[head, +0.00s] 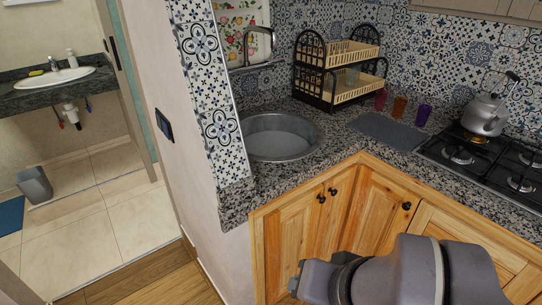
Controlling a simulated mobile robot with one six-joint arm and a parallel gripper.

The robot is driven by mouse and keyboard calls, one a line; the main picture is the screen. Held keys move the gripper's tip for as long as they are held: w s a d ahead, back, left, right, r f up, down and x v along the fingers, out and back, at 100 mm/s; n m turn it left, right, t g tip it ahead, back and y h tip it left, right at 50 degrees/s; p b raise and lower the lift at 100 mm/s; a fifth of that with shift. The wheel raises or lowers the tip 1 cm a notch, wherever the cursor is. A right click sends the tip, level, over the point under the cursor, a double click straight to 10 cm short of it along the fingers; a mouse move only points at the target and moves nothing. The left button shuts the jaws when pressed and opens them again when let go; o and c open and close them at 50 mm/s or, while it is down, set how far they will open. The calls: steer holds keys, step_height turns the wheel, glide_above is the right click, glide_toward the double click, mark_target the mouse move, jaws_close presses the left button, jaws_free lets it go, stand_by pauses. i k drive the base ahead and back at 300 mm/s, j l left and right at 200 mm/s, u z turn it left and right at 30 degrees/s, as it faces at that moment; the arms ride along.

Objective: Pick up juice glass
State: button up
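Three small coloured glasses stand in a row on the granite counter in the head view: a red one (380,100), an orange one (399,107) and a purple one (423,115). A pale, clear glass (352,76) seems to stand in the dish rack behind them. I cannot tell which of these is the juice glass. Part of my grey arm shows at the bottom right, in front of the wooden cabinets and well short of the glasses. The fingers of my gripper do not show.
A two-tier dish rack (311,76) stands behind the glasses, and a round sink (281,136) lies to the left. A grey mat (387,131) lies in front. A kettle (484,113) sits on the gas hob (478,161) at right. Wooden cabinets (376,210) front the counter.

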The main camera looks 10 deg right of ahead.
mark_target(381, 96)
steer(key=i+l+z, duration=0.7)
steer(key=i+z, duration=0.2)
steer(key=i+l+z, duration=0.1)
steer(key=i+z, duration=0.85)
steer(key=k+j, duration=0.05)
